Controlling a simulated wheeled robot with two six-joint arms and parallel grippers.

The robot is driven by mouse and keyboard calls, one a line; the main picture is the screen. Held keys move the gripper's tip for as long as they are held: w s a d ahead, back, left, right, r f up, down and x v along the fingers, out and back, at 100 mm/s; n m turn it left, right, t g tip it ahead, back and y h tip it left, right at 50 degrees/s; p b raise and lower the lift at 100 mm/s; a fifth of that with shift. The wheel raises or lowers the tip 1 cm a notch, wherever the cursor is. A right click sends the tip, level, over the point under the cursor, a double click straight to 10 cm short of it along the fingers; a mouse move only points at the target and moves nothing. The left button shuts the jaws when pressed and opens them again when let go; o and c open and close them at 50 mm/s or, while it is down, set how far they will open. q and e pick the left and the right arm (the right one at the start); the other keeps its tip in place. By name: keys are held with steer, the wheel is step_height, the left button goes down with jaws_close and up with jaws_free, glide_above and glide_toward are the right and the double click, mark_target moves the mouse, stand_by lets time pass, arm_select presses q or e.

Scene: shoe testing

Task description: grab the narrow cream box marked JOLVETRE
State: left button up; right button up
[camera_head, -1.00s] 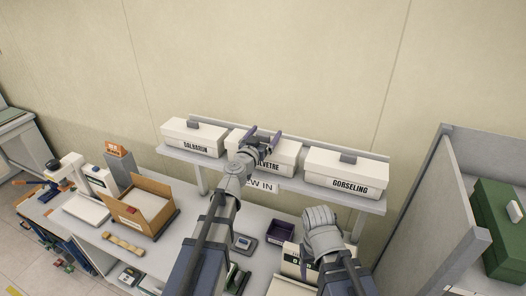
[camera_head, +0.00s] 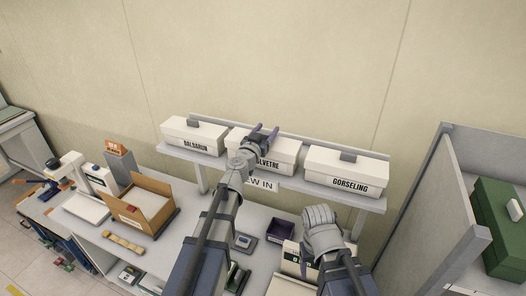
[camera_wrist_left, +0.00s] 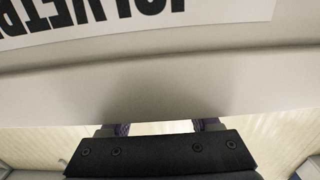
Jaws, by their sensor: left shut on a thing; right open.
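The narrow cream box marked JOLVETRE (camera_head: 284,156) sits in the middle of the wall shelf, its label partly hidden by my left arm. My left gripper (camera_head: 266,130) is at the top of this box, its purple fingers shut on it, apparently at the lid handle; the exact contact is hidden. In the left wrist view the box (camera_wrist_left: 165,85) fills the upper part, its label upside down, with the finger bases below it. My right gripper (camera_head: 321,216) is open and empty, low over the bench in front of the shelf.
A cream box marked BALBARUN (camera_head: 193,137) stands left on the shelf (camera_head: 375,203), and one marked GORSELING (camera_head: 346,172) stands right. An open cardboard box (camera_head: 128,209) is on the bench below. A grey partition (camera_head: 432,215) rises at right.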

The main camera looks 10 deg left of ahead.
arm_select(q)
jaws_close()
steer(key=shift+r, duration=0.15)
step_height(320, 180, up, 10)
steer(key=p, duration=1)
